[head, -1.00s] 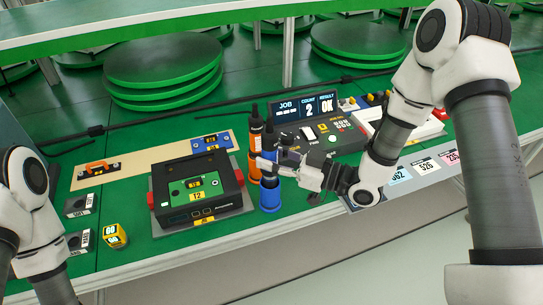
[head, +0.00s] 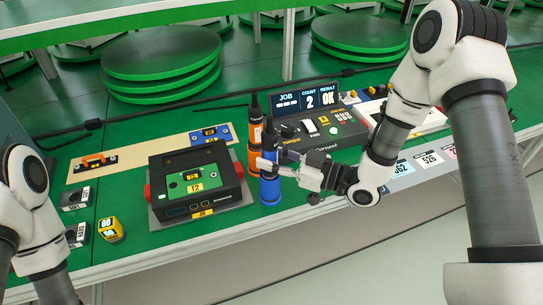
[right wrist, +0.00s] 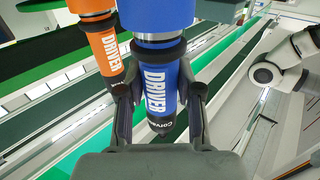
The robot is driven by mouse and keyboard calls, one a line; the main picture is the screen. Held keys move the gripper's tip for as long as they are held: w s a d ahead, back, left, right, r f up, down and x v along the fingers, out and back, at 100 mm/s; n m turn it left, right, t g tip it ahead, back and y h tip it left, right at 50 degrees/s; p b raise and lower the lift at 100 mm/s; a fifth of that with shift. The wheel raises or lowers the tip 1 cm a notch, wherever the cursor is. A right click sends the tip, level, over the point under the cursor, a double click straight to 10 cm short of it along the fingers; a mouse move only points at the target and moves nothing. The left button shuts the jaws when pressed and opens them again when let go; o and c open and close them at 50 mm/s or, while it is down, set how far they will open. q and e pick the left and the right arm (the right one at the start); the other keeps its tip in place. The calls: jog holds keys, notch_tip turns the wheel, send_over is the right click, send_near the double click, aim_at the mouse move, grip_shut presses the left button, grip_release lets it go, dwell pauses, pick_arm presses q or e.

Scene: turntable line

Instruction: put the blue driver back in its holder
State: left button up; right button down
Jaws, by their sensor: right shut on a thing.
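The blue driver (head: 268,149) stands upright with its dark tip up, at the blue cup-shaped holder (head: 270,190) right of the black fixture. My right gripper (head: 274,166) is shut on the driver from the right, just above the holder. In the right wrist view, both fingers (right wrist: 162,100) press on the sides of the blue driver (right wrist: 156,85), and the wider blue holder (right wrist: 160,14) meets its dark collar. How deep the driver sits is hard to tell. My left gripper is out of view; only its arm shows.
An orange driver (head: 255,132) in an orange holder (right wrist: 86,6) stands close beside the blue one. The black fixture (head: 197,180) is to the left. A control box (head: 318,132) with a display stands behind right. A yellow block (head: 110,229) sits front left.

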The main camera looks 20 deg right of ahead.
jog(key=c, duration=0.7)
grip_release()
jog(key=shift+f, duration=0.1)
jog(key=v, duration=1.2)
